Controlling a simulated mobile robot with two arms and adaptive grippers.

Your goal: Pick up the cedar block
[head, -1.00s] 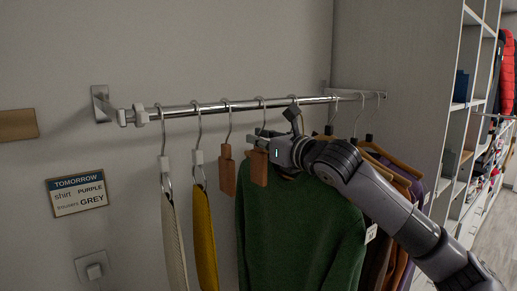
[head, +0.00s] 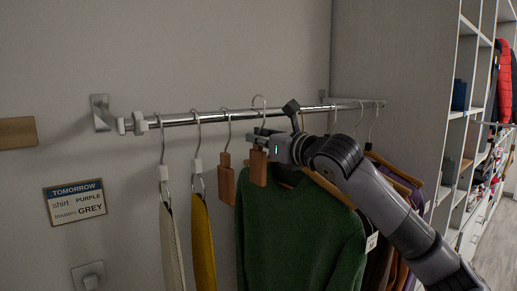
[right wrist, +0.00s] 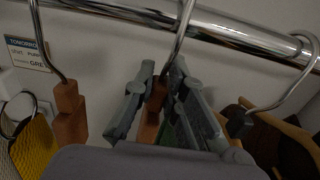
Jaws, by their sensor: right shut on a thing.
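Two reddish-brown cedar blocks hang on wire hooks. My right gripper (head: 262,139) is shut on the right-hand cedar block (head: 258,168), at its narrower upper part. This held block also shows between the fingers in the right wrist view (right wrist: 153,107), partly hidden by them. Its hook (head: 258,98) stands higher than the neighbouring hooks, its top above the rail. The other cedar block (head: 226,185) hangs just left of it on the rail; it also shows in the right wrist view (right wrist: 70,118). My left gripper is not in view.
The chrome rail (head: 180,119) runs along the wall. A pale strap (head: 172,245) and a yellow one (head: 203,240) hang at left. A green sweater (head: 295,235) hangs close below the gripper, with more garments rightward. Cubby shelving (head: 470,110) stands at right.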

